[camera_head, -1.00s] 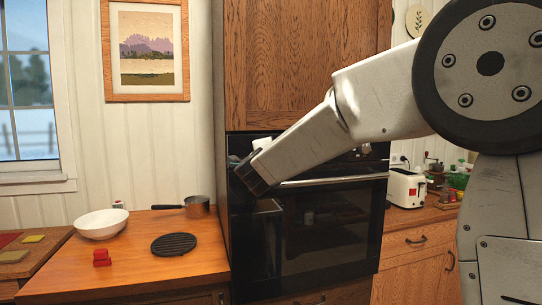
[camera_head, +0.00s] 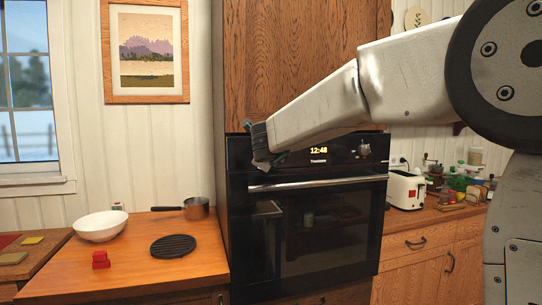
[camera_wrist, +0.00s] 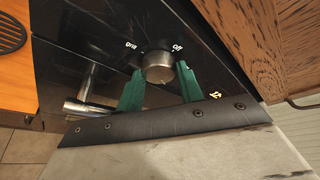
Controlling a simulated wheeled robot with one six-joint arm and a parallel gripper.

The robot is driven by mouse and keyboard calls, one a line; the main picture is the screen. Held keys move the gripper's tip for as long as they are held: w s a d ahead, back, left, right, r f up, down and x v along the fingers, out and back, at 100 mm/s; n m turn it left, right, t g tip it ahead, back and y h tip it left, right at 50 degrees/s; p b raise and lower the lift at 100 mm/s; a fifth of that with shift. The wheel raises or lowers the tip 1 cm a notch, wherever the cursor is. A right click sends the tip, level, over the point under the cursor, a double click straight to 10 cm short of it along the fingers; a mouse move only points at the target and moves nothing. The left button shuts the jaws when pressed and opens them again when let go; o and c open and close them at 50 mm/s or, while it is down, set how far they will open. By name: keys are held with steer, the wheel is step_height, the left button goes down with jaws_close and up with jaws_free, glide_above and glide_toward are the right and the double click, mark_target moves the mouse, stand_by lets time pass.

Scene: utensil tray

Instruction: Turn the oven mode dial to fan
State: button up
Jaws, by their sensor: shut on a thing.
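The oven mode dial (camera_wrist: 158,68) is a round silver knob on the black control panel in the wrist view. The labels "Off" and what looks like "Grill" are printed beside it; another mark by the right finger is partly covered. I cannot tell where the dial points, and no "Fan" label is readable. My gripper (camera_wrist: 160,76) has its two green fingers on either side of the dial, shut on it. In the head view my gripper (camera_head: 268,158) is at the left end of the panel and hides the dial.
The oven (camera_head: 330,230) has a horizontal door handle (camera_head: 320,183) just below the panel. A clock display (camera_head: 318,151) and another knob (camera_head: 364,150) are to the right. A wooden cabinet (camera_head: 295,65) is above. The worktop at left holds a white bowl (camera_head: 101,225) and a saucepan (camera_head: 196,208).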

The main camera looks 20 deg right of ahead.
steer(key=shift+m, duration=0.4)
steer(key=shift+f, duration=0.1)
steer(key=o, duration=1)
steer(key=shift+s, duration=0.1)
steer(key=v, duration=0.7)
steer(key=shift+s+r, duration=0.25)
steer(key=shift+r, duration=0.05)
